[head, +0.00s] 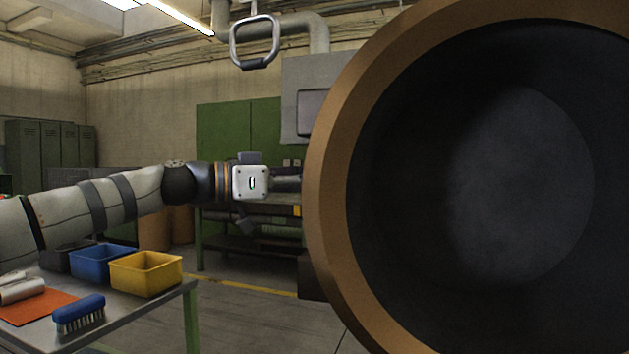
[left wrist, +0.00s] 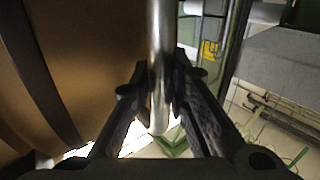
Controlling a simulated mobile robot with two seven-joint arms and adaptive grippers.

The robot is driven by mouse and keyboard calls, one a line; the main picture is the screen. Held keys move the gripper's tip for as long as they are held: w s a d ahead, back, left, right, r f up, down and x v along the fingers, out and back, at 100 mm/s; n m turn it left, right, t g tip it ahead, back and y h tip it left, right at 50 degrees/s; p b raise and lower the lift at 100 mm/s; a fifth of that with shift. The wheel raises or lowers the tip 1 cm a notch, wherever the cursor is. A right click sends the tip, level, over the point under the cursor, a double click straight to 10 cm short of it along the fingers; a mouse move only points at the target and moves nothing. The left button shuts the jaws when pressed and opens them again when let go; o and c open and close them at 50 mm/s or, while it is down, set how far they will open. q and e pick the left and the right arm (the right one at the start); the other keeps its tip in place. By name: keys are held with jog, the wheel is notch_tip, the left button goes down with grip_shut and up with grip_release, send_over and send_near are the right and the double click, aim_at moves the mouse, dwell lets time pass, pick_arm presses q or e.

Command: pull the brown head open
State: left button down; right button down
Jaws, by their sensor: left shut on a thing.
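The brown head (head: 329,180) is a large round part with a brown rim and a dark hollow face, filling the right of the head view. Its brown side (left wrist: 80,60) fills the left of the left wrist view. My left gripper (left wrist: 160,88) is shut on a shiny metal handle bar (left wrist: 160,35), with one finger on each side of it. In the head view my left arm reaches in from the left and the gripper (head: 288,184) meets the rim's left edge, which hides the fingertips and the handle. My right gripper is not in view.
A metal table (head: 150,309) at lower left holds a blue bin (head: 102,264), a yellow bin (head: 146,275), a brush (head: 79,314) and an orange cloth (head: 38,306). A grey loop handle (head: 234,46) hangs above. Open floor lies between table and head.

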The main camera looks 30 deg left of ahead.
pick_arm(q)
jog(key=c, duration=1.5)
grip_release()
jog(key=shift+c, duration=0.2)
jog(key=v, duration=1.2)
